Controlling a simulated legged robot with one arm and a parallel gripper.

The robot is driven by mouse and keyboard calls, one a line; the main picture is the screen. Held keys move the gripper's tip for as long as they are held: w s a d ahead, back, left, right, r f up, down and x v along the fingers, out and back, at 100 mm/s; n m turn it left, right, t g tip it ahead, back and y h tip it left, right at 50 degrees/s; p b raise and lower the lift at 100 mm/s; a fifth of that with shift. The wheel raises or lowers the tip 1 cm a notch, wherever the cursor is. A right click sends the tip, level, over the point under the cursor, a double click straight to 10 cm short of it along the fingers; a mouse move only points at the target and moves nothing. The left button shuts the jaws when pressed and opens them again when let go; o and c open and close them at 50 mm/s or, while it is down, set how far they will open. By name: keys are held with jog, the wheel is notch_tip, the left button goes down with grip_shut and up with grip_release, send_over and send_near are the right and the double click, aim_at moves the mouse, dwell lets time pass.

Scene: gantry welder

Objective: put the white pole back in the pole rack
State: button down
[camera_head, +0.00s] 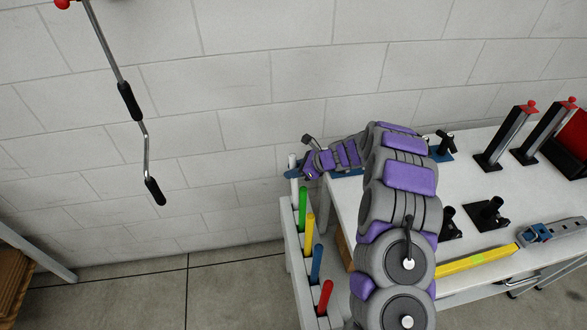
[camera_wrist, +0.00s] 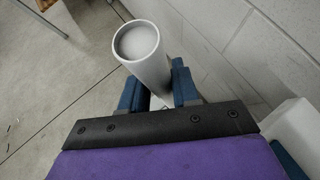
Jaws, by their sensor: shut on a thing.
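The white pole (camera_head: 293,162) stands roughly upright at the far end of the pole rack (camera_head: 289,232). My gripper (camera_head: 296,173) is shut on it, with the pole's top sticking up above the fingers. In the wrist view, the blue fingers of my gripper (camera_wrist: 157,88) clasp the white pole (camera_wrist: 142,48) from both sides, and its round top end faces the camera. Its lower end is hidden, so I cannot tell how deep it sits in the rack, if at all. The rack holds a green (camera_head: 302,208), a yellow (camera_head: 309,236), a blue (camera_head: 316,264) and a red pole (camera_head: 324,297).
A white table (camera_head: 470,185) stands right of the rack, with black clamps (camera_head: 488,213), red-topped posts (camera_head: 507,138) and a yellow level bar (camera_head: 476,262). A block wall (camera_head: 230,120) lies behind. A crank handle (camera_head: 130,100) hangs at upper left. The floor (camera_head: 220,290) left of the rack is clear.

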jog(key=shift+f+b, duration=0.85)
jog(key=shift+f, duration=1.8)
jog(key=c, duration=0.8)
grip_release()
jog(key=shift+o, duration=0.2)
jog(key=p+v, duration=0.4)
jog(key=v, duration=1.3)
jog(key=shift+d, duration=0.3)
